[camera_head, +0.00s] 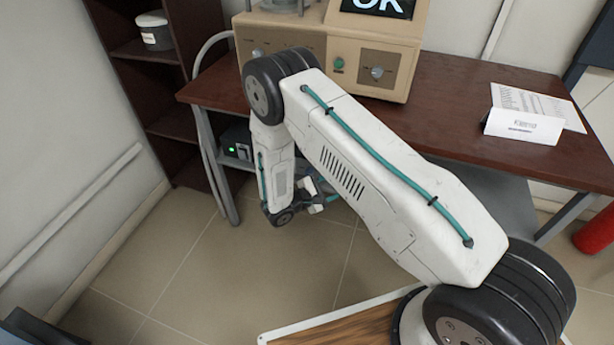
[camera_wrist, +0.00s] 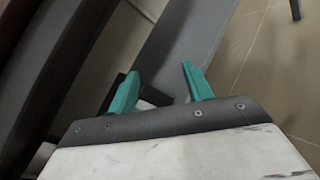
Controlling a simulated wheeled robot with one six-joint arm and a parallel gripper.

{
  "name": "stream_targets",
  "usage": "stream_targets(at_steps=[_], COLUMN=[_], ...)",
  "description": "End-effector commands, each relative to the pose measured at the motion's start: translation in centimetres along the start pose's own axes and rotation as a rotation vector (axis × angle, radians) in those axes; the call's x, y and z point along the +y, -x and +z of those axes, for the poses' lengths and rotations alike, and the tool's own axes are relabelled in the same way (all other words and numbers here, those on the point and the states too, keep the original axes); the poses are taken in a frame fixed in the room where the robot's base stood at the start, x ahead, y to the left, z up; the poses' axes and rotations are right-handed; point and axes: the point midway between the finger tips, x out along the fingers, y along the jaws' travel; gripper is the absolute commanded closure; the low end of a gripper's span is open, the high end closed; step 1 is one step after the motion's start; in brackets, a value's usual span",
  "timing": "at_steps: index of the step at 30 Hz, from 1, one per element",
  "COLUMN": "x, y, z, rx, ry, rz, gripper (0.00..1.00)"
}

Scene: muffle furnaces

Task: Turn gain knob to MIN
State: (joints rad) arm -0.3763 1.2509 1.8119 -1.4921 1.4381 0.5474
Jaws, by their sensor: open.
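A beige device (camera_head: 340,48) stands on the desk at the top middle of the head view, its screen reading "OK". A grey knob (camera_head: 377,72) sits on a brown panel at its right front, and a second knob (camera_head: 257,53) shows at its left front. The labels are too small to read, so I cannot tell which is the gain knob. My gripper (camera_wrist: 160,72) shows two teal fingers, apart and empty, in the wrist view. In the head view it is low, below the desk top, and partly hidden by my arm. No knob shows in the wrist view.
The brown desk (camera_head: 450,85) has its front edge above my gripper. A white name card (camera_head: 522,126) and a paper sheet lie at its right. A dark box with a green light (camera_head: 236,146) sits under the desk. A dark shelf (camera_head: 160,90) stands left; tiled floor is free in front.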

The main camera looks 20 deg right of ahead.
Motion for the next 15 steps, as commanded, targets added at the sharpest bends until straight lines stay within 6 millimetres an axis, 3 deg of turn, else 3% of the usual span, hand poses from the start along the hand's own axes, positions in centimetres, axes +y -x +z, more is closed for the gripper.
stream_targets(at_steps=[1,6,10,15], x=[-1.1,-1.0,1.5,3.3], y=[0.1,1.5,3.1,3.5], z=[-2.9,-11.0,-13.8,-14.5], rx=[0.035,0.2,0.312,0.365], ry=[0.006,-0.085,-0.206,-0.299], rz=[0.081,0.356,0.493,0.54], gripper=[0.5,0.5,0.5,0.5])
